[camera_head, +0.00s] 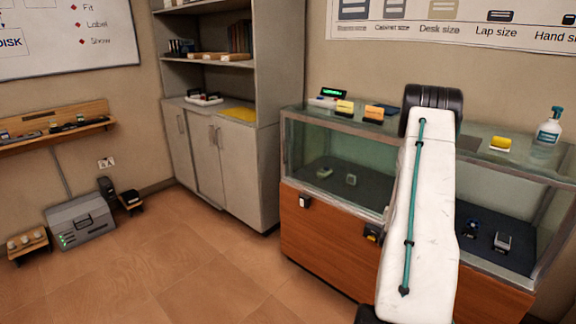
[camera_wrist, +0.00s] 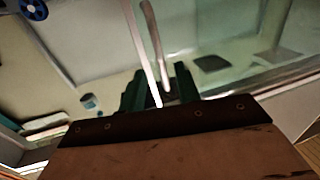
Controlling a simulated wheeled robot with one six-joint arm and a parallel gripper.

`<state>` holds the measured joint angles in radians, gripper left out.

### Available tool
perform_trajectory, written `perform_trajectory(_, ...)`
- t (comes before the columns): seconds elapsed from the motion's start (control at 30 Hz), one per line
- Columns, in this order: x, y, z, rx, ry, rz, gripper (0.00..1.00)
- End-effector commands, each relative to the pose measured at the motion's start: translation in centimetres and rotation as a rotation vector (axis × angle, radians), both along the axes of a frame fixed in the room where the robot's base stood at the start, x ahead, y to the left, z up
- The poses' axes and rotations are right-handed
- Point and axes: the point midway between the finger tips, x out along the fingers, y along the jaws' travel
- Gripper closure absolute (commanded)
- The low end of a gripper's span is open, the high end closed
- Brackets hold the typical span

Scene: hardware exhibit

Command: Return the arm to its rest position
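My arm (camera_head: 425,210) shows in the head view as a white link with a teal cable along it, rising in front of the glass display case (camera_head: 300,150). Its dark joint (camera_head: 432,108) is at the top, level with the case's glass top. My gripper is hidden in the head view. In the wrist view, green stepped parts that look like my gripper's fingers (camera_wrist: 160,90) stick out beyond a dark riveted strip and a brown surface. Pale rods or edges cross between them. I cannot tell whether the fingers are apart or hold anything.
A spray bottle (camera_head: 549,127) and a yellow block (camera_head: 500,143) stand on the case top, right of my arm. A grey cabinet (camera_head: 235,165) stands left of the case. A grey box (camera_head: 80,222) sits on the floor at left. The middle floor (camera_head: 170,255) is clear.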

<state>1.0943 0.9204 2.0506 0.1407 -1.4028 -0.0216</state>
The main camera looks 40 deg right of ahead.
Motion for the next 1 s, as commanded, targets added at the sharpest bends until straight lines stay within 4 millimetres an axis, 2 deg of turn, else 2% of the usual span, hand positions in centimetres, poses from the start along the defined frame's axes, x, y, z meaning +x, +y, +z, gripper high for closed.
perform_trajectory(0.17,0.0,0.0,-0.3,0.013,0.005,0.0,0.67)
perform_trajectory(0.27,0.0,0.1,-2.0,0.092,0.031,0.004,0.67)
perform_trajectory(0.3,0.0,0.4,-3.3,0.151,0.052,0.007,0.67)
perform_trajectory(0.4,-0.6,2.4,-7.8,0.362,0.13,0.02,0.67)
perform_trajectory(0.47,-0.8,4.0,-9.0,0.492,0.178,0.032,0.67)
perform_trajectory(0.53,-0.1,6.4,-9.2,0.626,0.235,0.064,0.67)
perform_trajectory(0.67,2.1,12.4,-7.2,0.845,0.354,0.149,0.67)
perform_trajectory(0.83,4.3,21.8,-1.9,1.06,0.532,0.271,0.67)
perform_trajectory(1.0,4.5,31.1,4.2,1.194,0.714,0.382,0.67)
